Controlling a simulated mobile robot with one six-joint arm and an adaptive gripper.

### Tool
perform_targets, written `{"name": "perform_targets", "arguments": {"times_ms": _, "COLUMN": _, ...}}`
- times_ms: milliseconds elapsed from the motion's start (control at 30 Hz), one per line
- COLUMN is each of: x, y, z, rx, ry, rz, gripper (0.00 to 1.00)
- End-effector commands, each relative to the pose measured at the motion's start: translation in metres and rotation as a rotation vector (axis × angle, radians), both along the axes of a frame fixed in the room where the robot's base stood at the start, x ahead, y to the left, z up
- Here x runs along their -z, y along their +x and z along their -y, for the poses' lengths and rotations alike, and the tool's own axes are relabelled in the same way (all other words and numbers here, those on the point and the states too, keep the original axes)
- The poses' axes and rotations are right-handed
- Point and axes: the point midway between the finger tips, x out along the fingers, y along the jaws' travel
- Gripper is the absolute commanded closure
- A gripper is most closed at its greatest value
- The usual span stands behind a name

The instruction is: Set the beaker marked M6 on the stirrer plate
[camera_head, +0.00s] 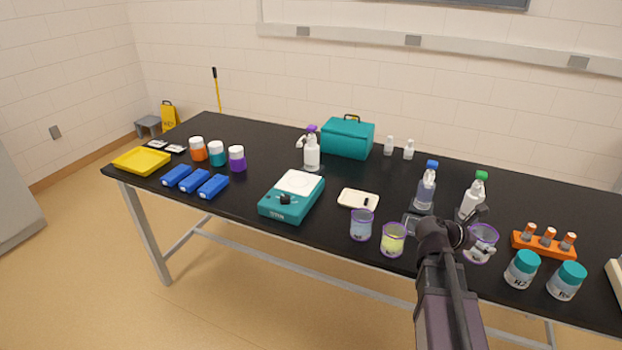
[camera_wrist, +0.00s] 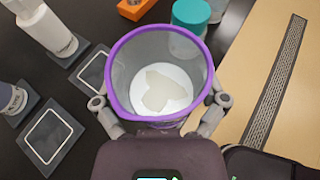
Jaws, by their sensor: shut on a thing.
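My gripper (camera_head: 482,233) is shut on a clear beaker with a purple rim (camera_head: 484,243) at the right of the table. In the wrist view the beaker (camera_wrist: 118,72) stands upright between the two fingers of my gripper (camera_wrist: 160,103), with a pale base inside. Its marking is not readable, and I cannot tell if it touches the table.
A white flat device (camera_head: 358,199) lies right of the stirrer plate. Spray bottles (camera_head: 426,188) stand behind my gripper. An orange rack (camera_head: 543,246) and teal-lidded jars (camera_head: 521,271) are to its right. Blue blocks (camera_head: 194,181) lie left of the plate.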

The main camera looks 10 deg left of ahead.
Motion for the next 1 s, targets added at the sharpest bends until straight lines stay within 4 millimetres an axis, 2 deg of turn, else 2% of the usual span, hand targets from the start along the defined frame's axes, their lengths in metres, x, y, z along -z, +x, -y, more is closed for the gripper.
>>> {"name": "perform_targets", "arguments": {"times_ms": 33, "x": -0.014, "y": 0.0, "z": 0.0, "rx": 0.0, "ry": 0.0, "rz": 0.0, "gripper": 0.62}}
{"name": "perform_targets", "arguments": {"times_ms": 1000, "x": -0.139, "y": 0.0, "z": 0.0, "rx": 0.0, "ry": 0.0, "rz": 0.0, "gripper": 0.62}}
